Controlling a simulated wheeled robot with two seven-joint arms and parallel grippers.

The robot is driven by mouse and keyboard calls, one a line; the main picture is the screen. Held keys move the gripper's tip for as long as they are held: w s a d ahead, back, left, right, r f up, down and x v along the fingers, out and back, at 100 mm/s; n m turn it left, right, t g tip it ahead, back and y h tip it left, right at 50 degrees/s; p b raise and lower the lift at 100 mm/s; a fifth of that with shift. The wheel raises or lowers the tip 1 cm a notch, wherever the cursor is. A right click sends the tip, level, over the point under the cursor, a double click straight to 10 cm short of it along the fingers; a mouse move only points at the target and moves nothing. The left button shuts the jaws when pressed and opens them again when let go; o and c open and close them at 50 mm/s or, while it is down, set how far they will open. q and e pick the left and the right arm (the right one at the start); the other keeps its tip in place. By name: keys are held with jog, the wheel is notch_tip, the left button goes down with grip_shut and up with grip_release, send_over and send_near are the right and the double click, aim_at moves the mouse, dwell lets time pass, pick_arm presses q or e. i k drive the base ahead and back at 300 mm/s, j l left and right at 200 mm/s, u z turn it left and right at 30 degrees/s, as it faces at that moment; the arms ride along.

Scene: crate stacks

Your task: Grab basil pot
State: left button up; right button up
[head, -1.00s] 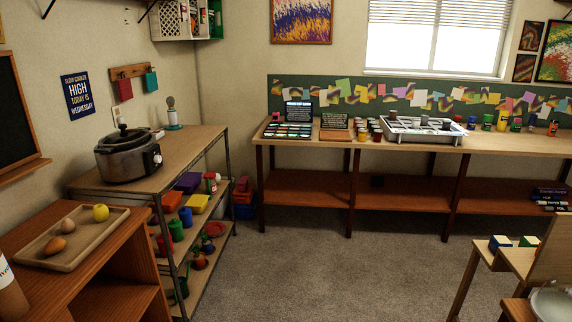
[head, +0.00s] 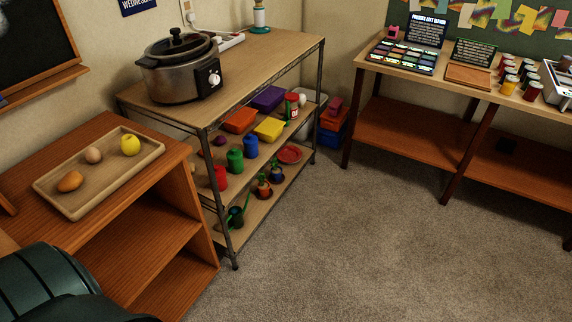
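I cannot single out a basil pot with certainty. On the bottom shelf of the metal-legged rack stand small pots with green bits on top: a dark pot (head: 237,214) near the front, and an orange-and-dark pot (head: 264,188) with another small green-topped item (head: 276,175) behind it. They are too small to tell what grows in them. Neither gripper shows. A dark rounded part at the lower left looks like part of my own body.
The rack (head: 262,52) holds a slow cooker (head: 180,75) on top and coloured tubs and cups on its shelves. A wooden cabinet (head: 100,150) with a tray (head: 75,205) stands at left. A long table (head: 470,90) stands at right. Carpet (head: 350,240) before the rack is clear.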

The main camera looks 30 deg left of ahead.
aim_at(263, 191)
jog(key=i+l+u, duration=0.1)
jog(key=i, duration=1.3)
jog(key=i+u, duration=0.35)
jog(key=i+l+u, duration=0.2)
jog(key=i+u, duration=0.2)
jog(key=i+l+u, duration=0.2)
jog(key=u, duration=0.15)
jog(key=i+l+u, duration=0.25)
jog(key=u, duration=0.15)
jog(key=i+l+u, duration=0.65)
jog(key=l+u, duration=0.2)
